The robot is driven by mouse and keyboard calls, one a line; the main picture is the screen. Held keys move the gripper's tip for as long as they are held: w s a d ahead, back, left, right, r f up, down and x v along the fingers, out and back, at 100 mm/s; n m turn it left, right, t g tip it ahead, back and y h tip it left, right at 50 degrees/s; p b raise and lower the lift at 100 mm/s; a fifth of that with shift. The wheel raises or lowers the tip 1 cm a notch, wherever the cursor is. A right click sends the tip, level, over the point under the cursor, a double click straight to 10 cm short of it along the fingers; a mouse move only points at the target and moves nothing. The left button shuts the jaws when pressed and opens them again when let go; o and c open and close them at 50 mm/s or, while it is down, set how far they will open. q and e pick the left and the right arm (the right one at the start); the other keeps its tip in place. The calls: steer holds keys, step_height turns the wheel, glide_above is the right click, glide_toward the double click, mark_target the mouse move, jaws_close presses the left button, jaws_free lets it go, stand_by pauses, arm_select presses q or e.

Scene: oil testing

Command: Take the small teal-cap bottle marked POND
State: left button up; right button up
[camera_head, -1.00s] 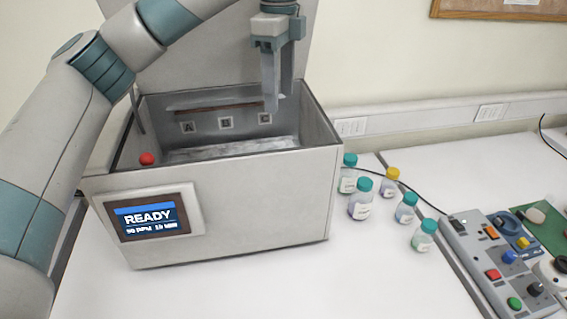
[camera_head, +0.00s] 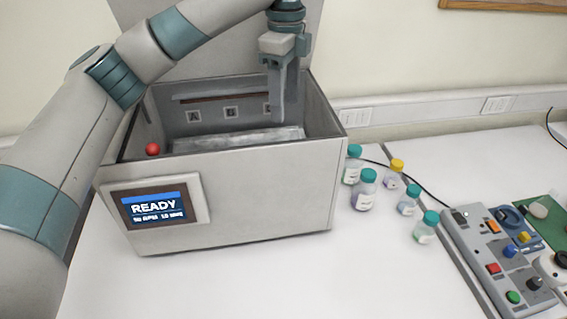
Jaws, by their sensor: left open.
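Several teal-cap bottles stand upright on the white table right of the grey box: a back one (camera_head: 352,166), a larger one in front (camera_head: 364,192), a small one to the right (camera_head: 409,201) and a front small one (camera_head: 425,230). Their labels are too small to read, so I cannot tell which is marked POND. My left gripper (camera_head: 279,119) is open, points down and is empty, over the right part of the box's opening, left of the bottles and apart from them. My right gripper is not in view.
The open grey box (camera_head: 250,190) has a READY screen (camera_head: 153,207), a red knob and raised lid. Its right wall stands between my left gripper and the bottles. A yellow-cap bottle (camera_head: 394,176) stands among them. A control panel (camera_head: 495,260) and black cable lie right. The front table is clear.

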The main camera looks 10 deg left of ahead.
arm_select(q)
step_height(320, 180, down, 7)
steer(key=p, duration=0.2)
steer(key=shift+r+p, duration=0.2)
steer(key=shift+p, duration=0.2)
steer(key=shift+f, duration=0.4)
steer(key=shift+a+f+p, duration=0.15)
steer(key=shift+f+p, duration=0.5)
steer(key=shift+p, duration=0.3)
step_height(320, 180, down, 3)
steer(key=shift+w+a+r+p, duration=0.1)
steer(key=shift+a+r+p, duration=0.05)
steer(key=shift+p, duration=0.8)
steer(key=shift+f, duration=0.6)
